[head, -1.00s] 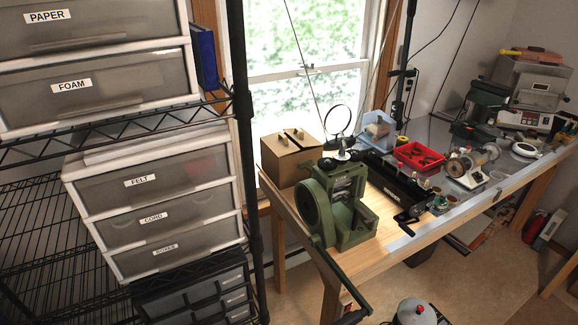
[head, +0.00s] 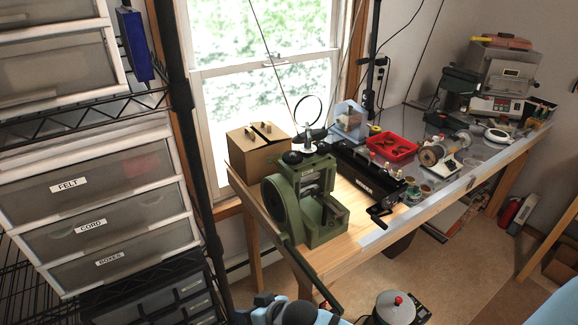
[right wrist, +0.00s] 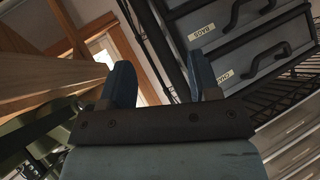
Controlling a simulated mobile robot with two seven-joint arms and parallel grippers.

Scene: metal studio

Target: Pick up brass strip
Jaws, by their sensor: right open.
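I cannot make out a brass strip for certain in either view. Two small tan pieces (head: 267,131) lie on top of the cardboard box (head: 258,145), too small to identify. My right gripper (right wrist: 163,76) is open with nothing between its blue fingers in the right wrist view. In the head view it shows at the bottom edge, partly cut off, below and in front of the workbench. It is apart from the bench and its tools. My left gripper is not in view.
A green rolling mill (head: 310,205) stands at the bench's near end, its long handle reaching down in front. Beside it are a black tool (head: 364,176) with a crank and a red tray (head: 391,147). Drawers (head: 110,205) on a black rack stand left.

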